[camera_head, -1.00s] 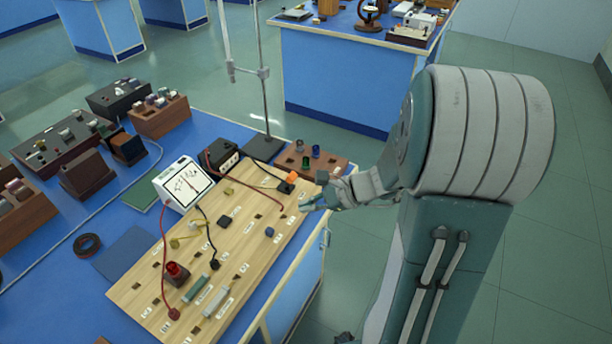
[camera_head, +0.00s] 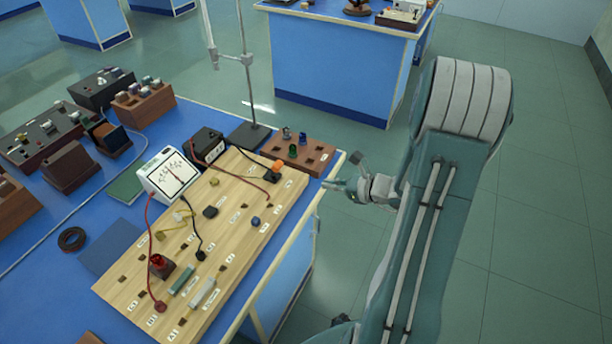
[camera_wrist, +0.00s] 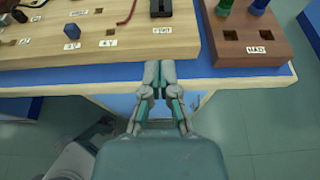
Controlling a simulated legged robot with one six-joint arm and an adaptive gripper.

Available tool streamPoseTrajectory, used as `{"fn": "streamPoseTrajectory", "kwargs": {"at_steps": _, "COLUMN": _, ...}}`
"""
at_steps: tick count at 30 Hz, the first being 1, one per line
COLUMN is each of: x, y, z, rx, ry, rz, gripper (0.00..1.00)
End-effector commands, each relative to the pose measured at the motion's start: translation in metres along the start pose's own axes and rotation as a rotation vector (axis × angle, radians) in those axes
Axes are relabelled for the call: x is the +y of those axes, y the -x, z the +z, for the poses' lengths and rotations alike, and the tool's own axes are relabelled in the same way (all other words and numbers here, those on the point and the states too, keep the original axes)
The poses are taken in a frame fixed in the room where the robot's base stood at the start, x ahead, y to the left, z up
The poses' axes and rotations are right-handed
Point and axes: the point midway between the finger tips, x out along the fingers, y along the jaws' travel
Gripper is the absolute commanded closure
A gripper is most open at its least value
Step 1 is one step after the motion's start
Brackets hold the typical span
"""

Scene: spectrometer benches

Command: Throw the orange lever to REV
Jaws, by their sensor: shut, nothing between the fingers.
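The orange lever (camera_head: 278,165) stands on a small black base near the right end of the pale wooden board (camera_head: 232,232) in the head view. Its exact tilt is too small to tell. My gripper (camera_head: 328,184) is shut and empty, just right of the lever and apart from it, by the bench's edge. In the wrist view my gripper (camera_wrist: 160,68) points at the bench edge, with its fingertips close together. A black base (camera_wrist: 161,8) is cut off at the top of that view, above a white label; no orange shows there.
A brown block (camera_head: 316,160) with coloured knobs sits beside the board and also shows in the wrist view (camera_wrist: 245,45). A white meter (camera_head: 168,174), cables and a stand rod (camera_head: 245,70) are on the blue bench. Open floor lies to the right.

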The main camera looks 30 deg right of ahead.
Motion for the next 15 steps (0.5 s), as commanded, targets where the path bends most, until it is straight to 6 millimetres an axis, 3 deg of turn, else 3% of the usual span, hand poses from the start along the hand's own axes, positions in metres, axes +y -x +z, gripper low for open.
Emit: {"fn": "streamPoseTrajectory", "kwargs": {"at_steps": 15, "x": 0.002, "y": -0.095, "z": 0.0, "rx": 0.001, "ry": 0.002, "rz": 0.006, "gripper": 1.0}}
